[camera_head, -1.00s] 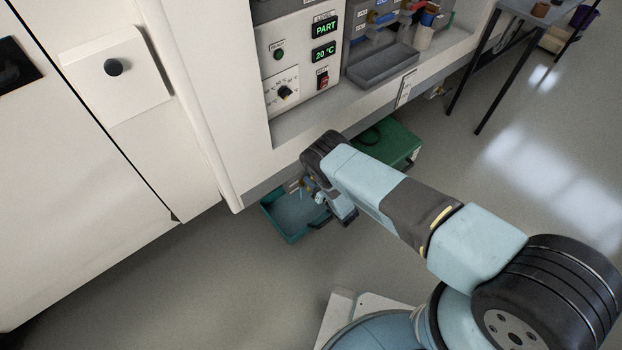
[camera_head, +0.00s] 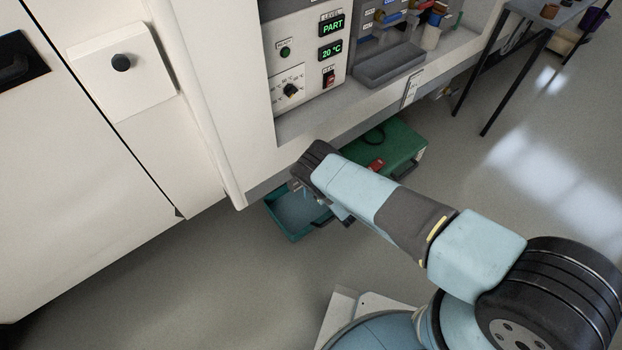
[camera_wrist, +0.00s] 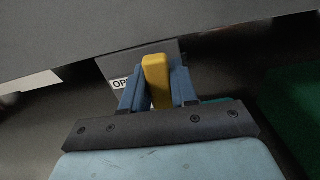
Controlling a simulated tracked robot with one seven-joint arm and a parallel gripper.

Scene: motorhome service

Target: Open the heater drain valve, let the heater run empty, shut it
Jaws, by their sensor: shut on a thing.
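The yellow valve lever (camera_wrist: 156,78) stands between the blue fingers of my gripper (camera_wrist: 158,88) in the wrist view, and the gripper is shut on it. Behind it is a grey plate with a partly covered label (camera_wrist: 119,84) reading "OP". In the head view my arm hides the valve and most of the gripper, under the vehicle's edge. A teal tray (camera_head: 282,227) lies on the floor below. The heater panel (camera_head: 309,65) shows "PART" on the level display (camera_head: 332,26) and 20 °C. I cannot make out any water flow.
A green case (camera_head: 408,150) stands on the floor right of the tray, with a red thing (camera_head: 376,165) on it. A grey bin (camera_head: 390,66) is on the ledge above. A table (camera_head: 520,8) stands at the back right. The floor in front is clear.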

